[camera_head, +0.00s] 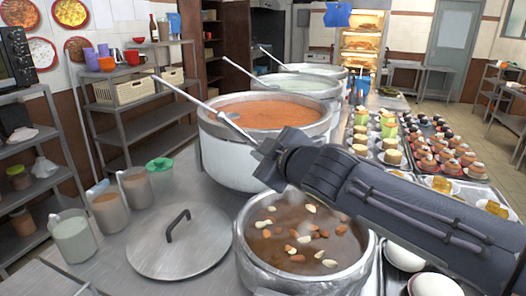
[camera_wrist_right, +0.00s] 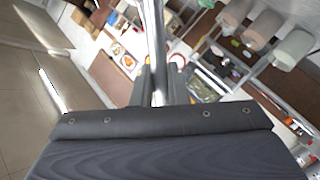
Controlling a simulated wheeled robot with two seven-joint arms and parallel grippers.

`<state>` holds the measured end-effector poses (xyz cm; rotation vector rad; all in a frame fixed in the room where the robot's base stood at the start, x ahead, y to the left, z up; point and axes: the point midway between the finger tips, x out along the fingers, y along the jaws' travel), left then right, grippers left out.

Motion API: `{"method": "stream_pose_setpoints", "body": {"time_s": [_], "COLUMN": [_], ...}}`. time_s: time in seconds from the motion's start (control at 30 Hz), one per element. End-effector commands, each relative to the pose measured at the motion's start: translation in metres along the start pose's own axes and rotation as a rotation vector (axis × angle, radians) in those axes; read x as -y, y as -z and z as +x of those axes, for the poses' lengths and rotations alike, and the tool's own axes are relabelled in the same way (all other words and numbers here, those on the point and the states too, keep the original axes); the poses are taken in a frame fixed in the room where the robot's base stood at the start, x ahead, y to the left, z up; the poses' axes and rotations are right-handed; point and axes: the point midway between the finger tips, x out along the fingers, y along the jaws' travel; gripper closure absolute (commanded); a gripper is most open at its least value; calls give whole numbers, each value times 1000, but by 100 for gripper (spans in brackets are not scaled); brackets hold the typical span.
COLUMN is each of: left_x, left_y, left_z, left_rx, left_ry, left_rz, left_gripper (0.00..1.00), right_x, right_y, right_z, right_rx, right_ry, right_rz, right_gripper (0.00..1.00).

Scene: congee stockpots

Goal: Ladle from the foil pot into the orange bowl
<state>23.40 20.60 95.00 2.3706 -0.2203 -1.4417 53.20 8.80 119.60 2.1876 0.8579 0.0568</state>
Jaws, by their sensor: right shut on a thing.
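The foil pot (camera_head: 338,280), with a crinkled silvery wall, stands at the front middle of the head view. It holds brown liquid with pale and reddish-brown pieces. My right gripper (camera_head: 262,150) is above its far side, beside the pot of orange soup. It is shut on a metal ladle (camera_head: 190,96), whose handle slants to the upper left. The handle also shows between the fingers in the right wrist view (camera_wrist_right: 157,60). I cannot make out the ladle's scoop clearly. A small orange bowl (camera_head: 107,63) sits on the back-left shelf. My left gripper is out of view.
A large pot of orange soup (camera_head: 222,160) stands behind the foil pot, with more ladled pots behind it. A lid (camera_head: 180,255) and filled jugs (camera_head: 107,210) are at the left. Plated desserts (camera_head: 440,155) crowd the right; white bowls (camera_head: 435,285) are at the front right.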

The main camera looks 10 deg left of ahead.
Motion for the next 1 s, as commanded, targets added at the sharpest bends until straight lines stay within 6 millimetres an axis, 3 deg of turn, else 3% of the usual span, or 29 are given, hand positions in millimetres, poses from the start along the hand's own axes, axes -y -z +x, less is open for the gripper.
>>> {"method": "stream_pose_setpoints", "body": {"time_s": [0.2,0.53,1.0], "left_x": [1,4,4], "left_y": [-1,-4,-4], "left_z": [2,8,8], "left_rx": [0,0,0], "left_ry": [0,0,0], "left_rz": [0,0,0], "left_gripper": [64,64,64], "right_x": [0,0,0], "right_y": [0,0,1], "right_z": [0,0,0], "right_rx": [1,35,35], "right_ry": [-4,-27,-27], "right_rz": [-20,-193,-198], "right_gripper": [100,100,100]}}
